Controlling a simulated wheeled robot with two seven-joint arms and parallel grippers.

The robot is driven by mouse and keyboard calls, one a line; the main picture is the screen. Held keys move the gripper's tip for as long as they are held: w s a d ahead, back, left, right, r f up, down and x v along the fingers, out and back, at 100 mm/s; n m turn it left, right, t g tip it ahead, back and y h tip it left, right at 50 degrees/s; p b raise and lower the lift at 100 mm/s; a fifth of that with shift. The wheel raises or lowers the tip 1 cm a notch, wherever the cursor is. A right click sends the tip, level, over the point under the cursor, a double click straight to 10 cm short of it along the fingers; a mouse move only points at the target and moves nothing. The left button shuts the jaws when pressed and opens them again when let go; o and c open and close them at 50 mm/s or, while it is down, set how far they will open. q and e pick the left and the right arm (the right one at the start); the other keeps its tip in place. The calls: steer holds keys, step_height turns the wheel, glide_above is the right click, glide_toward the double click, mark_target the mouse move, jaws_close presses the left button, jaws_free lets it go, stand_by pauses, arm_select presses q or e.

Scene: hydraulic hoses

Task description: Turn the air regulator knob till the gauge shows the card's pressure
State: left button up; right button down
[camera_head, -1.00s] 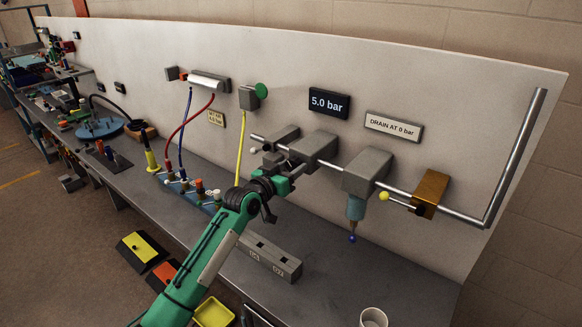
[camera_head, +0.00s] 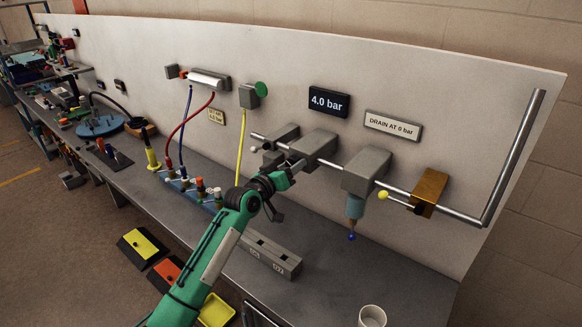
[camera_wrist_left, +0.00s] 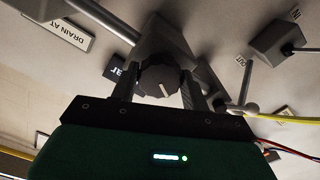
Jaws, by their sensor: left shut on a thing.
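The gauge display (camera_head: 328,102) on the wall panel reads 4.0 bar. A small yellowish card (camera_head: 216,116) hangs to its left; its print is too small to read surely. The grey air regulator body (camera_head: 316,147) sits on the pipe below the display. My left gripper (camera_head: 292,172) is at the regulator's front and hides the knob in the head view. In the left wrist view the dark round knob (camera_wrist_left: 160,78) with a pale mark sits between the fingers of my left gripper (camera_wrist_left: 160,88), which is shut on it. My right gripper is out of view.
A grey unit with a bluish bowl (camera_head: 356,205) and a brass block with a yellow-tipped lever (camera_head: 431,190) are on the pipe to the right. A DRAIN AT 0 bar sign (camera_head: 393,126) hangs above. A grey block (camera_head: 270,255) and a cup (camera_head: 372,316) stand on the bench.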

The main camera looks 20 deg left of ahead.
arm_select(q)
steer(key=o, duration=1)
steer(key=shift+s, duration=0.1)
steer(key=b+v, duration=0.4)
steer(key=v, duration=0.9)
steer(key=shift+s+a, duration=0.1)
steer(key=shift+s, duration=0.2)
